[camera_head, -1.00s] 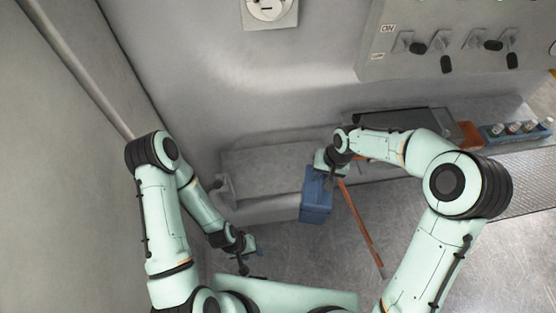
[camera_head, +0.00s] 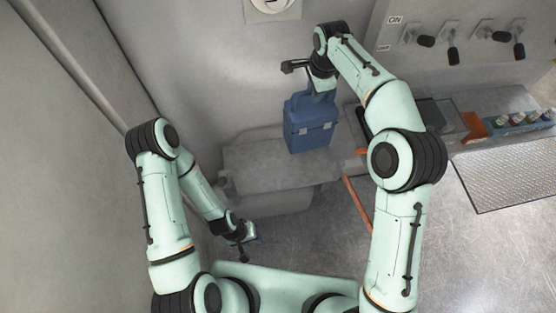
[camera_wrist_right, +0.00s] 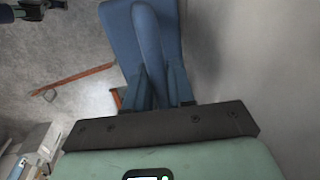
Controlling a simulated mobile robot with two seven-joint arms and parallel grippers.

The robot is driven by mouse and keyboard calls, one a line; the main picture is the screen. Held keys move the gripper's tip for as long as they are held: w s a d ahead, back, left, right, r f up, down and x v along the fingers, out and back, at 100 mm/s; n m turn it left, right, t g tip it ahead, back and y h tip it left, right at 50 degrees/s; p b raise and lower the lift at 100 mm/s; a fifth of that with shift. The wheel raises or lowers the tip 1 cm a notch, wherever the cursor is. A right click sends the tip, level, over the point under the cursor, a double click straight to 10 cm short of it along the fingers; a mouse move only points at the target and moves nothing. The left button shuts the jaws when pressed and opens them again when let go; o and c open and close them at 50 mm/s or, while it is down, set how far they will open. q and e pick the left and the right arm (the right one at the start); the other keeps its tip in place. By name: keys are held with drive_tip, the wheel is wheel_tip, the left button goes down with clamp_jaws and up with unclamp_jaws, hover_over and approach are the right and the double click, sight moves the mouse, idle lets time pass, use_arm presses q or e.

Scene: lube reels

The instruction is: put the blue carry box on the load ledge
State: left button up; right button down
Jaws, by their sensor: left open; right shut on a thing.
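The blue carry box (camera_head: 310,122) hangs from my right gripper (camera_head: 318,84) in the head view, in front of the grey wall and overlapping the ledge in the picture. My right gripper is shut on its handle. In the right wrist view the box (camera_wrist_right: 117,45) shows beyond the fingers (camera_wrist_right: 158,88). The load ledge, a grey shelf (camera_head: 255,165) along the wall, lies lower left of the box; whether the box touches it I cannot tell. My left gripper (camera_head: 246,250) is open and empty, low at the left, well apart from the box.
An orange bar (camera_head: 357,200) slants to the floor right of the ledge. A blue tray with several bottles (camera_head: 520,123) stands at the right. A lever panel (camera_head: 465,35) is on the wall above. A metal grating (camera_head: 505,178) lies at the right.

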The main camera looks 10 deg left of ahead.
drive_tip(key=shift+w+a+r+m, duration=0.15)
drive_tip(key=shift+r+m, duration=0.1)
drive_tip(key=shift+r, duration=0.15)
drive_tip(key=shift+w+a+r+m, duration=0.1)
drive_tip(key=shift+r+m, duration=0.15)
drive_tip(key=shift+r, duration=0.15)
use_arm(q)
drive_tip(key=shift+s+f+b, duration=0.6)
drive_tip(key=shift+s+f, duration=0.15)
drive_tip(key=shift+s, duration=0.2)
use_arm(e)
drive_tip(key=shift+f, duration=10)
drive_tip(key=c, duration=1)
unclamp_jaws()
drive_tip(key=shift+f, duration=0.1)
drive_tip(key=shift+o, duration=0.2)
